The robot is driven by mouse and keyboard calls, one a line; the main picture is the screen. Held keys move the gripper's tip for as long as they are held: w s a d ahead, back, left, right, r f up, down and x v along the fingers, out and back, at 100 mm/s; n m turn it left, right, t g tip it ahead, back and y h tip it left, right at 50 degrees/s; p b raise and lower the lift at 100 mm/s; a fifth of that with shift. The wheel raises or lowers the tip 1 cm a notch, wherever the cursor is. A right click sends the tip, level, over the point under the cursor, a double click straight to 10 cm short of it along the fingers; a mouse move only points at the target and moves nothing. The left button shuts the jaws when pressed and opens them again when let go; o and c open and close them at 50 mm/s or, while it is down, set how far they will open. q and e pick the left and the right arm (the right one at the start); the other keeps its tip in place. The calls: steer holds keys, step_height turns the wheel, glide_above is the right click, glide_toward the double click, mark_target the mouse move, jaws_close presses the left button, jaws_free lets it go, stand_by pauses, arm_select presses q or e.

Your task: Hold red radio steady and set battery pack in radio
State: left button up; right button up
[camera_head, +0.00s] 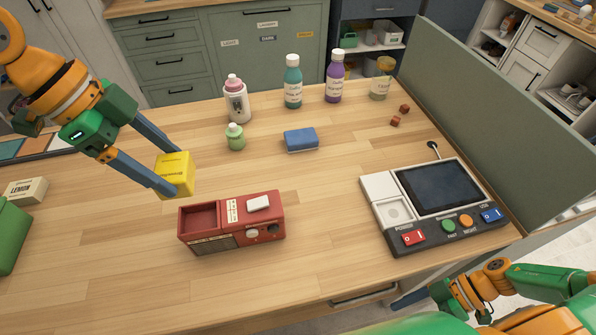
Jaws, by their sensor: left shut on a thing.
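The red radio (262,228) lies on the wooden table, left of centre. It has an open, empty-looking recess at its upper left, a white piece on top and knobs on its front right. My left gripper (174,174) is shut on a yellow block (178,172), which may be the battery pack. It holds the block above and behind the radio's left end, apart from the radio. My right arm is at the bottom right. Of my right gripper (411,296) only a grey-blue finger-like part shows near the table's front edge, away from the radio.
A console with a screen (440,187) stands at the right of the table (325,240), beside a green partition (480,130). A blue sponge (301,140), a small green bottle (235,137) and several bottles stand behind. The table between radio and console is clear.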

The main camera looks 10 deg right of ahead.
mark_target(259, 205)
arm_select(q)
steer(key=shift+s, duration=0.1)
arm_select(e)
steer(key=w+a+r+y, duration=0.2)
steer(key=a+r+y, duration=0.6)
steer(key=a+r, duration=0.65)
arm_select(q)
steer(key=shift+a, duration=0.1)
arm_select(e)
steer(key=w+r+n+t+y, duration=0.35)
steer(key=w+r+n, duration=0.35)
steer(key=w+r, duration=0.5)
arm_select(q)
steer(key=shift+w, duration=0.2)
arm_select(e)
steer(key=w+a+f+n+g+h, duration=0.1)
steer(key=w+a+f+g+h, duration=0.15)
steer(key=w, duration=0.85)
arm_select(q)
steer(key=shift+s, duration=0.15)
arm_select(e)
steer(key=shift+h, duration=0.4)
steer(key=f, duration=0.2)
steer(key=a+f, duration=0.1)
steer(key=f, duration=0.4)
steer(key=shift+s+a+f, duration=0.1)
steer(key=shift+s+a, duration=0.05)
steer(key=shift+s, duration=0.2)
steer(key=a, duration=0.7)
steer(key=shift+a, duration=0.1)
